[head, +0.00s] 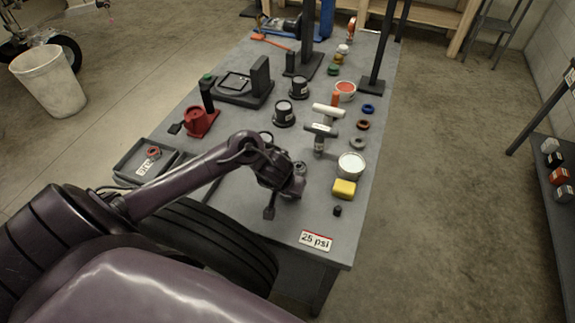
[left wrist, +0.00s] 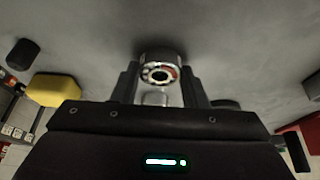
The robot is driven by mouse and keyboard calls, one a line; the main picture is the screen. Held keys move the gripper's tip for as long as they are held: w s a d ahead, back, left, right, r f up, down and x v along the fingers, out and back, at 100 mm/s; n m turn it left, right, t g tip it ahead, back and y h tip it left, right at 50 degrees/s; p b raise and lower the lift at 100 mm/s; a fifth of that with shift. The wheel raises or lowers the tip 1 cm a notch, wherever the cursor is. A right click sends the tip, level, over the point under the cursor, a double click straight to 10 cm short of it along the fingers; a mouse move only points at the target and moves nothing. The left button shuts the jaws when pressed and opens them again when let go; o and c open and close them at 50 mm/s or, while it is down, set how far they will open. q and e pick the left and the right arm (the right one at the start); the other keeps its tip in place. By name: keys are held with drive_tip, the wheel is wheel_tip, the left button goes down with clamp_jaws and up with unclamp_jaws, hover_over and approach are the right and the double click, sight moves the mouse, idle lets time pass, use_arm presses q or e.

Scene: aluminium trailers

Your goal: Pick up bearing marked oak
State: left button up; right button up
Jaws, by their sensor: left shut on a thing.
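A silvery round bearing (left wrist: 160,70) with a dark centre and a bit of red on its face is between the two dark fingers of my left gripper (left wrist: 160,88) in the left wrist view. The fingers are shut on its sides. In the head view my left gripper (head: 297,180) is over the near part of the grey workbench (head: 290,224), and the bearing is mostly hidden or too small to make out there. No marking reading oak is legible on it. I cannot tell whether it still touches the bench. My right gripper is not in view.
A yellow block (head: 344,189), a small black cylinder (head: 337,211), a white-topped tin (head: 350,164) and a "25 psi" sign (head: 316,240) are close to the right. A dark tray (head: 132,160) is at left. A tire (head: 225,240) lies by the near edge. Dark posts stand farther back.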

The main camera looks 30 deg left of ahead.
use_arm(q)
drive_tip(key=shift+c, duration=0.5)
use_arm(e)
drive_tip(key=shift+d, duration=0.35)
use_arm(q)
drive_tip(key=shift+r, duration=0.15)
